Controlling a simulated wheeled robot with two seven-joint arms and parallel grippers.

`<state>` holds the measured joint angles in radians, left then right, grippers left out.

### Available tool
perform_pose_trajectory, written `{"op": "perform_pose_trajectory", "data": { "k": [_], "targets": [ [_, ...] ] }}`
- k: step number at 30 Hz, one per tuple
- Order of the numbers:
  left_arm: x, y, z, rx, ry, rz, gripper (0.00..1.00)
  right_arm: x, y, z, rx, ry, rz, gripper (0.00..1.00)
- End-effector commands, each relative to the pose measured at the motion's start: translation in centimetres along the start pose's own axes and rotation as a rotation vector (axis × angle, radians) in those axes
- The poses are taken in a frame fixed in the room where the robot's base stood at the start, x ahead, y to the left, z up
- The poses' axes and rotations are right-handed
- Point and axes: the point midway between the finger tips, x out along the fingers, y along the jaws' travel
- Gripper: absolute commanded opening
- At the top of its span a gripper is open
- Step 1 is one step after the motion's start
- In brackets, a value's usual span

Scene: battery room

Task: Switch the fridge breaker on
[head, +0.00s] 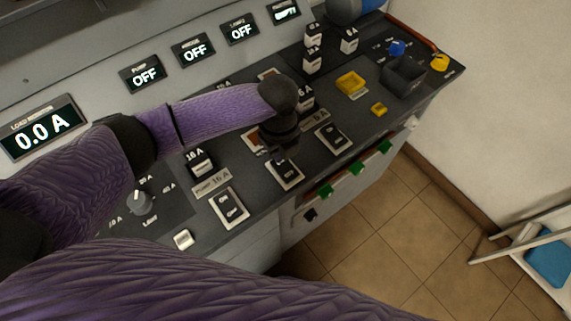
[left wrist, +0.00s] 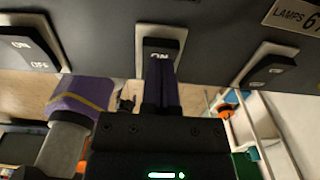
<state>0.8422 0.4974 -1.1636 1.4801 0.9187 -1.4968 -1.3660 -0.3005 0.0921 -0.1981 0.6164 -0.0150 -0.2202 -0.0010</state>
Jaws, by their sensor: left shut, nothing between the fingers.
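The fridge breaker is taken to be the middle rocker switch (head: 286,175), a black rocker in a pale frame between the pump rocker (head: 230,208) and the lamps rocker (head: 333,139). My left gripper (head: 286,153) is shut and empty, pointing down at the far end of the middle rocker. In the left wrist view the shut fingers (left wrist: 160,78) overlap the middle rocker (left wrist: 162,45); I cannot tell whether they touch. The gripper hides the middle nameplate in the head view. The second display (head: 194,49) reads OFF. My right gripper is not in view.
The pump display (head: 144,74) and lamps display (head: 239,31) read OFF; the load display (head: 42,131) reads 0.0 A. Fuse blocks (head: 201,163), a dial (head: 140,203), a yellow block (head: 350,82) and a dark box (head: 404,73) occupy the panel. A folding chair (head: 535,240) stands right.

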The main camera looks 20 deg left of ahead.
Motion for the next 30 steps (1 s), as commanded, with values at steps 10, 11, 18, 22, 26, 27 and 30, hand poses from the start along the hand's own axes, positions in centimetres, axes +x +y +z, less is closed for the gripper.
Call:
{"op": "perform_pose_trajectory", "data": {
  "k": [10, 11, 18, 22, 26, 27, 30],
  "targets": [
    [0.6, 0.0, 0.0, 0.0, 0.0, 0.0, 0.0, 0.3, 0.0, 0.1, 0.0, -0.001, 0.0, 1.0],
    [0.6, 0.0, 0.0, 0.0, 0.0, 0.0, 0.0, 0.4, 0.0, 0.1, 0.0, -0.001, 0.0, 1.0],
    [1.0, 0.0, 0.0, 0.0, 0.0, 0.001, 0.0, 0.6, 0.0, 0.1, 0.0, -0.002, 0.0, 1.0],
    [1.2, 0.0, 0.0, 0.0, 0.001, 0.001, 0.0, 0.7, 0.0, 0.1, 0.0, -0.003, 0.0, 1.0],
    [0.9, 0.0, 0.0, 0.0, 0.0, 0.001, 0.0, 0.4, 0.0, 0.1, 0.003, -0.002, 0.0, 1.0],
    [0.6, 0.0, 0.0, 0.0, 0.0, 0.0, 0.0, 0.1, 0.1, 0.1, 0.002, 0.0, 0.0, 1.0],
    [-0.6, 0.0, 0.0, 0.0, -0.001, 0.0, 0.0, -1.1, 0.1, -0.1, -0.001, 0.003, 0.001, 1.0]
  ]
}}
